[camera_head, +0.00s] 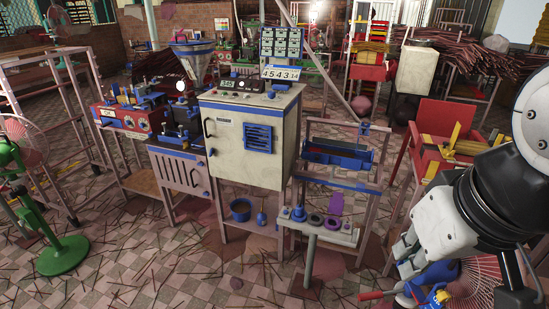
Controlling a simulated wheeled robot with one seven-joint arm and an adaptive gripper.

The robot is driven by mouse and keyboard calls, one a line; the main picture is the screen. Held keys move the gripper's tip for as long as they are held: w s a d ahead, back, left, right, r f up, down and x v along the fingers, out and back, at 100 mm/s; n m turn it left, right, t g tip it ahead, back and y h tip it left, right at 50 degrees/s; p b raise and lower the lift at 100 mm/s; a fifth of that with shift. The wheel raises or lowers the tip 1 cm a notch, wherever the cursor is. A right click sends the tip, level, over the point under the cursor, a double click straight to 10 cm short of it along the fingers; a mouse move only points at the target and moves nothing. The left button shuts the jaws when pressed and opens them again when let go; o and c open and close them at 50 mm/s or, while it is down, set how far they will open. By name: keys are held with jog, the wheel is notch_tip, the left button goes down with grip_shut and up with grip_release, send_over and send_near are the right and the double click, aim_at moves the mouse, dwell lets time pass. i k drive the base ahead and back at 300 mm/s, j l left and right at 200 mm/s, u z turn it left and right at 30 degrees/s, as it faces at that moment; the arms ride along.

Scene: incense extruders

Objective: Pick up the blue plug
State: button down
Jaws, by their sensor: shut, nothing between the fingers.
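The stand (325,229) at the lower middle right carries several small parts on its narrow top. A blue plug (298,213) stands upright near the left end of that top. It looks small and knob-like, and nothing covers it. A dark ring and another round part lie to its right, with a blue-topped piece near the right end. My arm fills the right edge, to the right of the stand and well apart from the plug.
A cream cabinet (247,155) stands behind and left of the stand. A frame with a blue trough (337,154) rises behind it. A red machine (448,139) is close to my arm. A green fan (62,254) stands at left. The tiled floor in front is open, with scattered sticks.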

aim_at(300, 212)
jog(key=i+u, duration=0.15)
jog(key=u, duration=0.3)
jog(key=i+j+u, duration=0.1)
jog(key=u, duration=0.3)
jog(key=i+u, duration=0.2)
jog(key=u, duration=0.25)
jog(key=i+j+u, duration=0.1)
jog(key=i+u, duration=0.25)
jog(key=i, duration=0.15)
jog(key=i+z, duration=0.25)
jog(key=z, duration=0.25)
jog(key=i+z, duration=0.25)
jog(key=z, duration=0.2)
jog(key=i+z, duration=0.15)
jog(key=z, duration=0.35)
jog(key=i+j+z, duration=0.15)
jog(key=z, duration=0.35)
